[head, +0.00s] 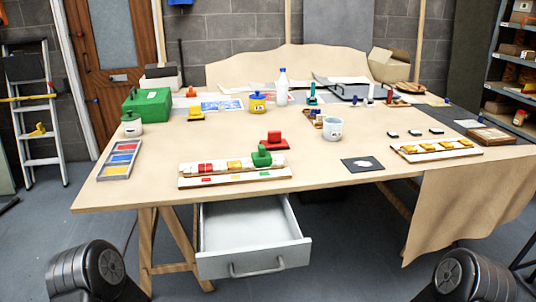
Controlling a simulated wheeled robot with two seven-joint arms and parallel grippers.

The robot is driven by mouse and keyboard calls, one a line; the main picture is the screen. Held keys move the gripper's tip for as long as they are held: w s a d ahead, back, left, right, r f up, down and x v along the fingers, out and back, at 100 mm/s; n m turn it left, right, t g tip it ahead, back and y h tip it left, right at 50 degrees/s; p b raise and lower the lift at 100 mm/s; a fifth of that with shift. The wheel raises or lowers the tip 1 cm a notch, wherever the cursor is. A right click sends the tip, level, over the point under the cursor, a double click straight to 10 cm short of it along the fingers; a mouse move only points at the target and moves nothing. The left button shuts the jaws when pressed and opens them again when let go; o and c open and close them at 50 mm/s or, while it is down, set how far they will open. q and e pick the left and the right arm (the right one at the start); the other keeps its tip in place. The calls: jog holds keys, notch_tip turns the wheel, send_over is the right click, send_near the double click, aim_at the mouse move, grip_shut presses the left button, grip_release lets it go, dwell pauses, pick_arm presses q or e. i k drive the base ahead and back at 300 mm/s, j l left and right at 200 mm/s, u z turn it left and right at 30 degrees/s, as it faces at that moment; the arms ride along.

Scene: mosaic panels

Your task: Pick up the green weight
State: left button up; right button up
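The green weight (261,158) is a small block with a knob on top. It stands at the right end of a pale strip panel (220,181) near the table's front edge, beside yellow and red tiles. A similar red weight (274,141) on a dark red base is just behind it, and an orange one (195,113) stands farther back. Only dark rounded parts of my two arms show at the bottom left and bottom right corners. Neither gripper is in view, and nothing touches the green weight.
An open, empty-looking grey drawer (253,237) juts out below the table front. A white mug (332,130), a dark square plate (362,164) and a tile panel (437,156) lie to the right. A green box (147,105) and tile tray (120,160) are left. Bare tabletop (230,137) lies between.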

aim_at(262, 156)
jog(key=i+l, duration=0.15)
jog(key=l, duration=0.25)
jog(key=i+l+u, duration=0.1)
jog(key=l, duration=0.3)
jog(key=i+l, duration=0.25)
jog(key=l, duration=0.2)
jog(key=i+l+u, duration=0.1)
jog(key=l, duration=0.3)
jog(key=i+l, duration=0.2)
jog(key=l, duration=0.25)
jog(key=i+l+u, duration=0.1)
jog(key=l, duration=0.3)
jog(key=i+l, duration=0.15)
jog(key=l, duration=0.3)
jog(key=u, duration=0.05)
